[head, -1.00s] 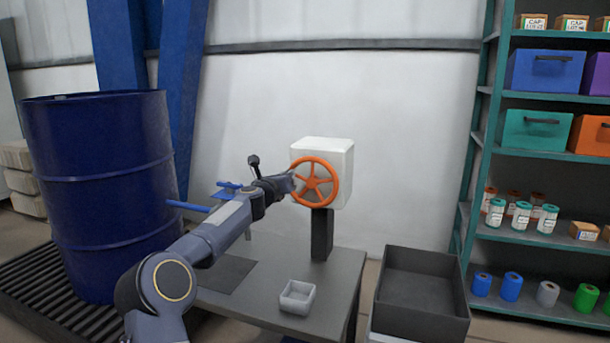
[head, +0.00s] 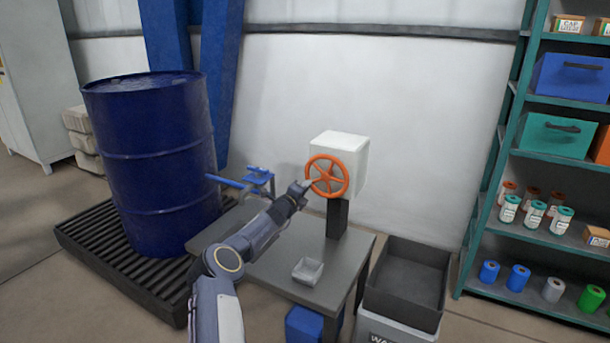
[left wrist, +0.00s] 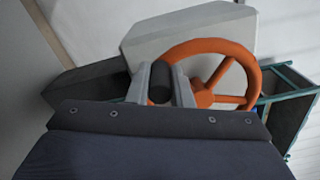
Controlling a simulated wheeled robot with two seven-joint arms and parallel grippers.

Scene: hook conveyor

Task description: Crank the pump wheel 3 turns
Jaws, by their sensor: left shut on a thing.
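The orange pump wheel (head: 328,176) has several spokes and stands upright on the front of a pale box-shaped pump housing (head: 350,146), on a dark post. My left gripper (head: 308,186) is at the wheel's lower left edge. In the left wrist view its two grey fingers (left wrist: 160,86) are shut around a short dark cylindrical handle (left wrist: 159,82) beside the orange rim (left wrist: 222,46). The gripper hides where the handle meets the wheel. My right gripper is not in view.
A blue drum (head: 155,165) and a blue tool (head: 257,177) are left. A dark bin (head: 405,285) and a loaded shelf (head: 500,185) are right. The table's front left is partly clear.

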